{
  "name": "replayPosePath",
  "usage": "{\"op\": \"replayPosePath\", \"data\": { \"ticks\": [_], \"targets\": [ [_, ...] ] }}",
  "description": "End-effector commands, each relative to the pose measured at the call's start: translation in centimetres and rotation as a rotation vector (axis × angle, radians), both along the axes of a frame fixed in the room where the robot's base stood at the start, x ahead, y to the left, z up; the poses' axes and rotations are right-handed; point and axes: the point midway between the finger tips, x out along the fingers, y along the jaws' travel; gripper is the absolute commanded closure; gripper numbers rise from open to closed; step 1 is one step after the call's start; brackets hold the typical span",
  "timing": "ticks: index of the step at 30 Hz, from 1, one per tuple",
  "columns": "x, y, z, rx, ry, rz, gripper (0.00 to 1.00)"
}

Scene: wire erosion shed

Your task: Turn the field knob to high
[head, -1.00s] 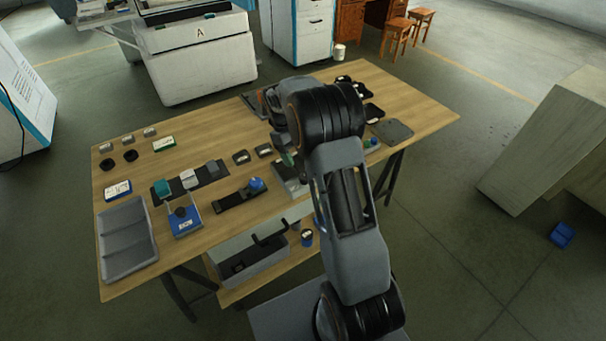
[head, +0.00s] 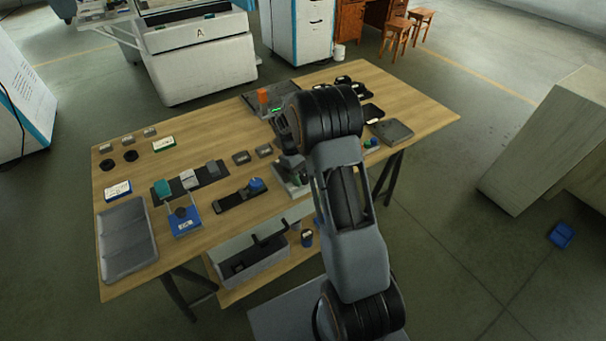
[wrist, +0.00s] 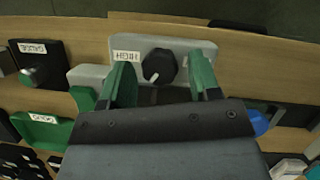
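A black round knob (wrist: 159,66) with a white pointer line sits on a light grey panel (wrist: 185,46) in the wrist view. The pointer line aims toward the lower left of the picture. A white label (wrist: 127,55) reading HIGH, upside down, is on the panel left of the knob. My gripper (wrist: 161,72) is open, with one green finger on each side of the knob and visible gaps between. Whether the fingers are level with the knob or above it I cannot tell.
In the wrist view a black labelled box (wrist: 40,62) and a green labelled block (wrist: 42,130) lie left, and a blue round part (wrist: 259,123) right.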

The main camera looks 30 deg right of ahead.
Motion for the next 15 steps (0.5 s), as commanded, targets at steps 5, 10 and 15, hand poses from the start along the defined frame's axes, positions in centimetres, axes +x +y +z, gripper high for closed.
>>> {"op": "replayPosePath", "data": {
  "ticks": [5, 10, 15],
  "targets": [
    [0.02, 0.01, 0.02, 0.0, 0.0, 0.0, 0.61],
    [0.02, 0.01, 0.03, 0.0, 0.0, 0.0, 0.77],
    [0.02, 0.02, 0.04, 0.0, 0.0, 0.0, 0.88]
  ]
}}
